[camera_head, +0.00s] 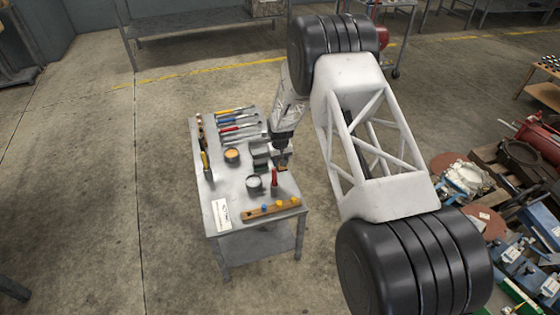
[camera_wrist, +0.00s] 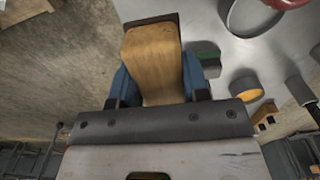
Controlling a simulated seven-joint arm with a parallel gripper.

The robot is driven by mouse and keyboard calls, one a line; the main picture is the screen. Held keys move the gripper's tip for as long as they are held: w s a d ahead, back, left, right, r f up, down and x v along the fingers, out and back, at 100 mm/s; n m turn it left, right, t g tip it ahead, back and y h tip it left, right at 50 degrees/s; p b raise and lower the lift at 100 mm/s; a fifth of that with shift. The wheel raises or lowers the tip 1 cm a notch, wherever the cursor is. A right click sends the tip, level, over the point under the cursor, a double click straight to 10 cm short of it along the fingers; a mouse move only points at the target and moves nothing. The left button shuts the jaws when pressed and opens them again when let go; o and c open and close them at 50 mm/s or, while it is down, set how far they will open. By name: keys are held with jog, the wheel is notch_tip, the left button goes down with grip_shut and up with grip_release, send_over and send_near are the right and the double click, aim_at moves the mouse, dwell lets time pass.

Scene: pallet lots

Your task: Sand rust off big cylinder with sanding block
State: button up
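In the wrist view a wooden sanding block (camera_wrist: 152,55) with a dark edge at its far end sits between the two blue fingers of my gripper (camera_wrist: 157,82). The fingers lie against its sides, so my gripper is shut on it. In the head view my gripper (camera_head: 281,158) is over the right side of the metal worktable (camera_head: 235,190), and only a small brown bit of the block (camera_head: 283,168) shows. A large red cylinder (camera_head: 540,137) lies among the goods at the right edge, partly cut off. I cannot make out rust on it.
On the worktable are several hand tools (camera_head: 236,128), an orange-topped tin (camera_head: 232,155), a pale tin (camera_head: 254,183), a red-handled tool (camera_head: 274,178) and a wooden rack (camera_head: 270,210). Crowded machine parts (camera_head: 465,178) fill the right. The floor left of the table is clear.

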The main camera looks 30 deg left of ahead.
jog(key=c, duration=0.3)
jog(key=w+d+f, duration=0.3)
jog(key=w+d, duration=0.1)
jog(key=d, duration=0.5)
jog(key=w+d+f, duration=0.3)
jog(key=d, duration=0.7)
jog(key=w+d+f, duration=0.3)
jog(key=w+d, duration=0.1)
jog(key=d, duration=0.5)
jog(key=d+f, duration=0.4)
jog(key=d, duration=1)
jog(key=d+f, duration=0.3)
jog(key=d, duration=1.2)
jog(key=shift+d+f, duration=0.2)
jog(key=shift+f, duration=0.2)
